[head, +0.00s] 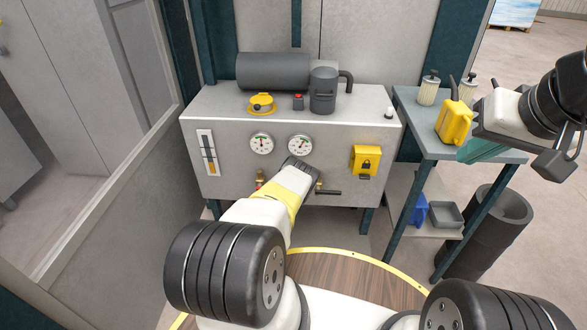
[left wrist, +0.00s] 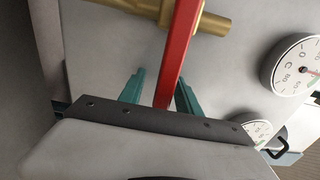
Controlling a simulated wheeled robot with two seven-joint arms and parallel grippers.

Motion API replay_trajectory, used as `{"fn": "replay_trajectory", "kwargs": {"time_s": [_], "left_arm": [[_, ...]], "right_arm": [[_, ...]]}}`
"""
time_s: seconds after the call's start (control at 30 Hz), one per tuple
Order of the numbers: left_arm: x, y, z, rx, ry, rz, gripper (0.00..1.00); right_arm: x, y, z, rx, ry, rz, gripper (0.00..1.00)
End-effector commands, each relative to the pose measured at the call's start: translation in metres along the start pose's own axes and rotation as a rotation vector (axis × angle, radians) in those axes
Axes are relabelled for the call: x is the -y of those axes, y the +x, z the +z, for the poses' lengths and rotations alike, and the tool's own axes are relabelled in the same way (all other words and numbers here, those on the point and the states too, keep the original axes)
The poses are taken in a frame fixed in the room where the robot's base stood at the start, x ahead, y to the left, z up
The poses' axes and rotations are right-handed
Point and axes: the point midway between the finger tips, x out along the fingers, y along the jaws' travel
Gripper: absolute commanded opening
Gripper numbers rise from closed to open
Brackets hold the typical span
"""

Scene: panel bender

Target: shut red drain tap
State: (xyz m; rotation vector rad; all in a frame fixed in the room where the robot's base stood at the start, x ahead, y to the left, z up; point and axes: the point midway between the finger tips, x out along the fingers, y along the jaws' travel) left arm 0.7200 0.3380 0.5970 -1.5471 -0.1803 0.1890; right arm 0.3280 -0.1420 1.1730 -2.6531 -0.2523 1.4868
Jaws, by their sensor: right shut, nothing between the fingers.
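The red drain tap's lever (left wrist: 181,48) shows in the left wrist view, standing out from a brass valve body (left wrist: 210,22). My left gripper (left wrist: 160,85) is open, with one teal finger on each side of the lever's lower end. Gaps show between the lever and the fingers, wider on the left. In the head view my left arm reaches to the panel front and hides its fingers; a small red and brass fitting (head: 259,182) shows left of the forearm. My right gripper (head: 466,154) is shut and empty, raised at the right by the side table.
The grey cabinet (head: 230,125) carries two gauges (head: 262,143), a yellow lock box (head: 366,160) and a black-handled valve (head: 328,191). A side table (head: 410,120) holds a yellow can (head: 453,122). Dark cylinders (head: 490,230) stand on the floor at right.

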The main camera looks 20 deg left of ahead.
Motion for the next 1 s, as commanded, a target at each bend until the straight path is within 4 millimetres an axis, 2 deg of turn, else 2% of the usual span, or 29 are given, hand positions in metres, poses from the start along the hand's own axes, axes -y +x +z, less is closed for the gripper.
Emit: {"fn": "replay_trajectory", "kwargs": {"time_s": [0.17, 0.27, 0.5, 0.7, 1.0], "left_arm": [[0.001, -0.001, 0.000, 0.000, -0.001, -0.002, 0.40], [0.000, -0.010, 0.000, 0.001, -0.001, 0.001, 0.40], [0.000, -0.051, 0.000, 0.000, 0.001, 0.002, 0.40], [0.000, -0.074, 0.000, -0.001, 0.001, 0.001, 0.40], [0.000, -0.078, 0.000, 0.000, 0.000, -0.001, 0.40]], "right_arm": [[0.000, 0.000, 0.000, 0.000, 0.000, 0.000, 0.00], [0.000, 0.000, 0.000, 0.000, 0.000, 0.000, 0.00], [0.000, 0.000, 0.000, 0.000, 0.000, 0.000, 0.00], [0.000, 0.000, 0.000, 0.000, 0.000, 0.000, 0.00], [0.000, 0.000, 0.000, 0.000, 0.000, 0.000, 0.00]]}}
